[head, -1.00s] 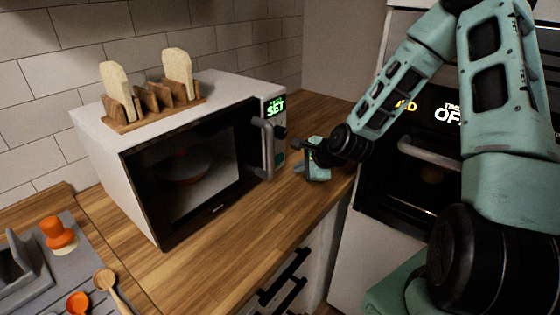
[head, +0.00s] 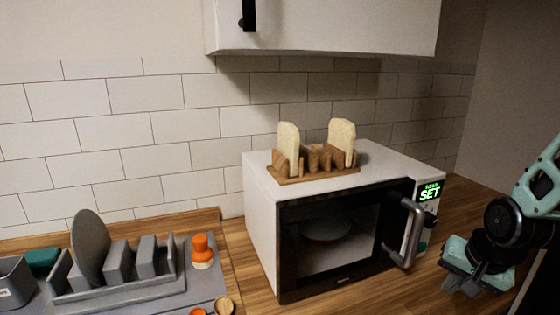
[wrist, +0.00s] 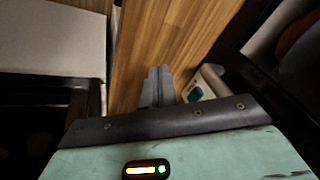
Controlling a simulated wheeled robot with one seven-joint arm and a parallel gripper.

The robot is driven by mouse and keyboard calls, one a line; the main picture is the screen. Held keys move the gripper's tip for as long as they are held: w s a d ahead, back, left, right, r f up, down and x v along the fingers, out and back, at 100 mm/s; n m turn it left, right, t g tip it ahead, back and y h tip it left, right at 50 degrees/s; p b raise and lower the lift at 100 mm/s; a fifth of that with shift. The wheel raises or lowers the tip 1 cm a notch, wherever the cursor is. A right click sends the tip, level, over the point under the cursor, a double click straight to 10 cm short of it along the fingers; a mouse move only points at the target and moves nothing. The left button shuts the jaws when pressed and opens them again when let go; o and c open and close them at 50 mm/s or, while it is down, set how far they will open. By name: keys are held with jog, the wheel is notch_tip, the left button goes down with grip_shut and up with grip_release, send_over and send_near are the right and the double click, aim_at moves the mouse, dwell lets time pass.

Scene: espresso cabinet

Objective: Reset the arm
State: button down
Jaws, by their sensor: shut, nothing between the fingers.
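My gripper (head: 468,286) is at the lower right of the head view, in front of and to the right of the microwave (head: 262,225). It is shut and empty, apart from the microwave's handle (head: 412,232). In the wrist view the shut fingers (wrist: 158,88) show over the wooden counter (wrist: 150,40). My forearm runs off the right edge of the head view. The microwave door is closed, with a plate (head: 327,232) behind its glass and a green SET display (head: 429,191) beside it.
A wooden rack (head: 318,176) with two bread slices (head: 289,145) stands on the microwave. A grey dish rack (head: 120,285) and an orange-topped brush (head: 201,250) are at the left. A white wall cabinet (head: 320,25) hangs above. A strip of counter (head: 470,200) right of the microwave is bare.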

jog(key=s+a+r+n+g, duration=0.2)
jog(key=s+a+r+n, duration=0.1)
jog(key=s+r+n, duration=0.35)
jog(key=s+a+r+n+g, duration=0.1)
jog(key=s+a+n+g, duration=0.1)
jog(key=s+a+n, duration=0.6)
jog(key=s+a, duration=0.5)
jog(key=a, duration=0.4)
jog(key=shift+s+a, duration=0.25)
jog(key=shift+s, duration=0.1)
jog(key=shift+n, duration=0.25)
